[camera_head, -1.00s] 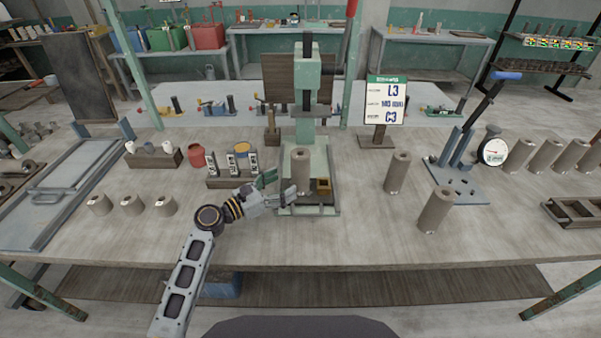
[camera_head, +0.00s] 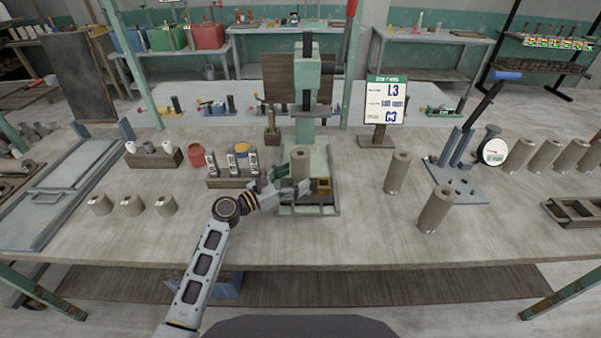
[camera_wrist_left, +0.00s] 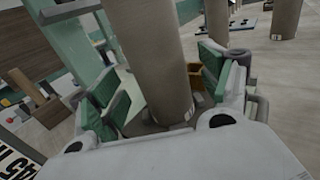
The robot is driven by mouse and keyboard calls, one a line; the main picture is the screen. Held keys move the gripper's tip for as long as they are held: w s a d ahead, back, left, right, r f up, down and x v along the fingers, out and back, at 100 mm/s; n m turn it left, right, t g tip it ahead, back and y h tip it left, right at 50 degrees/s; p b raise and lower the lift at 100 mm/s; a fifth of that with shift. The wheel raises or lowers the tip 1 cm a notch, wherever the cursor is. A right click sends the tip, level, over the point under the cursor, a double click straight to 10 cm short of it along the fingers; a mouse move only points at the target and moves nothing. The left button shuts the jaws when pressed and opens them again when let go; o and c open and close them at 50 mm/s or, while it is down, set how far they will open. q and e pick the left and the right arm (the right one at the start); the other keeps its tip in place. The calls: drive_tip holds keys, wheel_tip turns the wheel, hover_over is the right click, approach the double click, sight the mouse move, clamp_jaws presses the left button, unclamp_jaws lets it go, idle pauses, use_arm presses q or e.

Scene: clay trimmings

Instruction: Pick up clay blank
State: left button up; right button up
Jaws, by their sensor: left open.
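A grey-brown clay blank (camera_head: 300,163), a plain cylinder, stands upright on the base of the green press (camera_head: 307,75) in the middle of the table. My left gripper (camera_head: 276,186) reaches in from the lower left, at the lower part of this blank. In the left wrist view the blank (camera_wrist_left: 151,55) stands between the two green-padded fingers of the left gripper (camera_wrist_left: 160,98), one on each side. The fingers are open, and a gap shows beside the blank. My right gripper is not in view.
Two taller clay cylinders (camera_head: 397,172) (camera_head: 435,209) stand to the right, near a lever tool (camera_head: 462,150). Several short cylinders (camera_head: 132,205) stand at the left. A sign (camera_head: 386,101) stands behind. The front middle of the table is clear.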

use_arm(q)
drive_tip(key=shift+x, duration=0.95)
drive_tip(key=shift+w+d, duration=0.25)
drive_tip(key=shift+d, duration=0.15)
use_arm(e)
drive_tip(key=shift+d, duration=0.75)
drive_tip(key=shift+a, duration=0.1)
